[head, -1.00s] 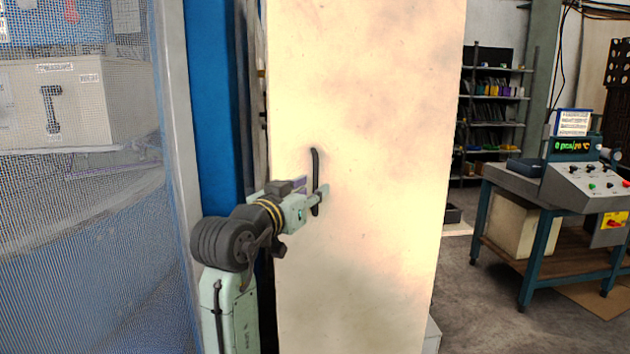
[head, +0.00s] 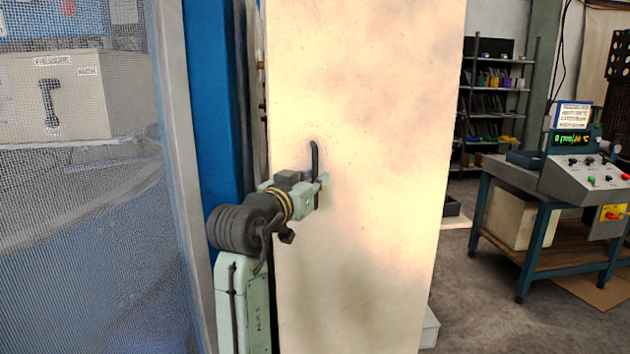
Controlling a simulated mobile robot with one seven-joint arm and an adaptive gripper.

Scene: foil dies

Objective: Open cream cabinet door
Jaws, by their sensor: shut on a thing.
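The cream cabinet door (head: 375,110) stands upright in the middle of the head view and fills much of its height. Its dark vertical bar handle (head: 315,158) is on the left half of the door. My gripper (head: 318,190) is at the lower part of the handle, shut on it. The fingers hide part of the handle. My arm reaches up to it from below on the left.
A blue post (head: 212,100) and a mesh screen (head: 90,230) stand close on the left. At right are a control bench (head: 535,205) and, behind it, a shelf rack (head: 495,100). Floor (head: 475,300) between door and bench is clear.

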